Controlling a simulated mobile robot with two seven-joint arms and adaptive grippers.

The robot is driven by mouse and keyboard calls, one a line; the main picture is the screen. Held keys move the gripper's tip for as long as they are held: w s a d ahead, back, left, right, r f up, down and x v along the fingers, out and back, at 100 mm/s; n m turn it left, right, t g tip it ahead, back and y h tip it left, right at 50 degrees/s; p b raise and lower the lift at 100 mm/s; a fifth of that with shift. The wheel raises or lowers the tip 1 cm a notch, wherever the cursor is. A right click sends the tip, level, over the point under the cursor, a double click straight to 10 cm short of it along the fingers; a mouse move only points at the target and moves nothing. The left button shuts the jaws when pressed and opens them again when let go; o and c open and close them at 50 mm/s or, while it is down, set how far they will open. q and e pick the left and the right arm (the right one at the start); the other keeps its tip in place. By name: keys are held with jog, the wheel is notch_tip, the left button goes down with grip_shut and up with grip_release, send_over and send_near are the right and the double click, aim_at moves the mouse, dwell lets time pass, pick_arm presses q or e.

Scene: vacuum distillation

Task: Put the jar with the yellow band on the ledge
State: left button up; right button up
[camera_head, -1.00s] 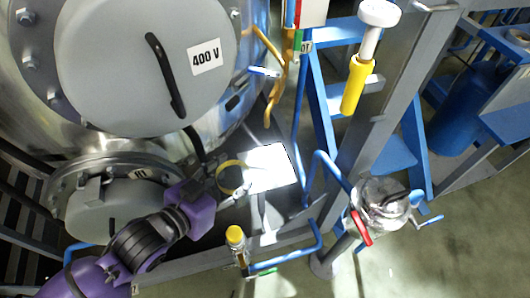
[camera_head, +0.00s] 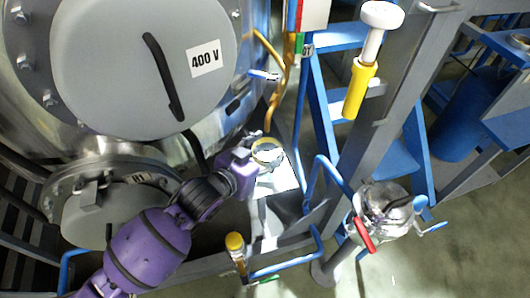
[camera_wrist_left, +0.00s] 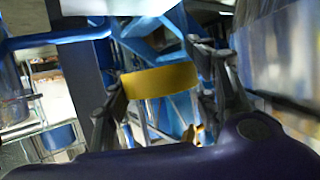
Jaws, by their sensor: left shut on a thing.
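The jar with the yellow band (camera_head: 267,148) is clear, with a yellow ring near its top. My left gripper (camera_head: 258,158) is shut on it. In the left wrist view the yellow band (camera_wrist_left: 160,81) shows between the two fingers (camera_wrist_left: 168,92). A bright white flat surface (camera_head: 281,182), which looks like the ledge, lies just below the jar in the head view. The jar overlaps its upper edge, and I cannot tell whether they touch. My right gripper is in neither view.
A large grey-lidded vessel (camera_head: 100,70) marked 400 V stands at upper left. A yellow-capped valve (camera_head: 236,243), blue pipes (camera_head: 316,180) and a metal vessel with a red lever (camera_head: 384,203) surround the white surface. A yellow-handled plunger (camera_head: 358,88) stands at upper right.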

pick_arm(q)
jog(key=shift+f, duration=0.1)
jog(key=o, duration=1.8)
jog(key=p+v, duration=0.1)
jog(key=v, duration=1.1)
